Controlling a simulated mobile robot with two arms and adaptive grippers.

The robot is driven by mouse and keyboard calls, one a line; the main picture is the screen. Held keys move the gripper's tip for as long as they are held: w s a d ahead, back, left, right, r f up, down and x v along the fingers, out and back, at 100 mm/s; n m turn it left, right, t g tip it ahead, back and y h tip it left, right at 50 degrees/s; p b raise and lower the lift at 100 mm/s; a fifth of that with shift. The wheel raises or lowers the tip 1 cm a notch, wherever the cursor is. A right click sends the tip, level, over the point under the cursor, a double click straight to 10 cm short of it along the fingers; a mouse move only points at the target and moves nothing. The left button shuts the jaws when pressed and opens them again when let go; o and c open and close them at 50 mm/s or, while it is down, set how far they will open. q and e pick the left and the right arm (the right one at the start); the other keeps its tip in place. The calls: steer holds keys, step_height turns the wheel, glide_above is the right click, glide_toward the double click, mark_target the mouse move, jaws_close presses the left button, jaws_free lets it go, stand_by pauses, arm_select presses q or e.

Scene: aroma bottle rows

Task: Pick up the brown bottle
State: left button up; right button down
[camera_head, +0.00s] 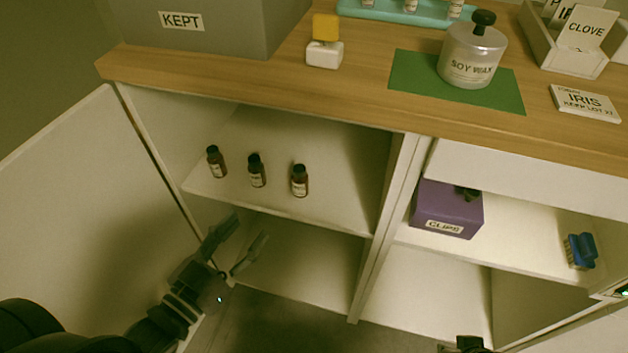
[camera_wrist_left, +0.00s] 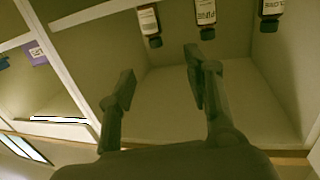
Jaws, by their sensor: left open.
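Three small brown bottles with black caps and white labels stand in a row on the upper shelf of the left cabinet bay: left (camera_head: 217,162), middle (camera_head: 257,171) and right (camera_head: 300,181). My left gripper (camera_head: 250,228) is open and empty, in front of the bay, below and in front of the bottles, touching none. The left wrist view is upside down; the bottles show at its top edge, partly cut off: one (camera_wrist_left: 149,22) at left, one (camera_wrist_left: 206,14) in the middle, one (camera_wrist_left: 270,8) at right. Only dark parts, possibly of my right gripper, show at the lower right.
The shelf edge (camera_head: 280,210) lies between my left gripper and the bottles. A white door (camera_head: 90,200) stands open at left. A purple clips box (camera_head: 440,212) and a blue object (camera_head: 580,250) sit in the right bay. A soy wax jar (camera_head: 472,58) stands on the countertop.

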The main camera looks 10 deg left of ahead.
arm_select(q)
steer(key=r, duration=0.1)
steer(key=b, duration=0.2)
glide_toward(296, 173)
steer(key=x, duration=0.6)
steer(key=shift+w+r, duration=0.15)
steer(key=shift+w, duration=0.1)
steer(key=x, duration=0.4)
steer(key=shift+f+b, duration=0.2)
steer(key=shift+b, duration=0.2)
steer(key=shift+w+d, duration=0.2)
steer(key=shift+w, duration=0.15)
arm_select(e)
steer(key=w+t, duration=0.1)
steer(key=w+a+t, duration=0.1)
steer(key=w, duration=0.1)
steer(key=w+t, duration=0.1)
steer(key=w, duration=0.1)
steer(key=shift+a+r+y, duration=0.2)
steer(key=shift+r+y, duration=0.05)
steer(key=shift+y, duration=0.05)
arm_select(q)
steer(key=shift+c, duration=0.3)
jaws_close()
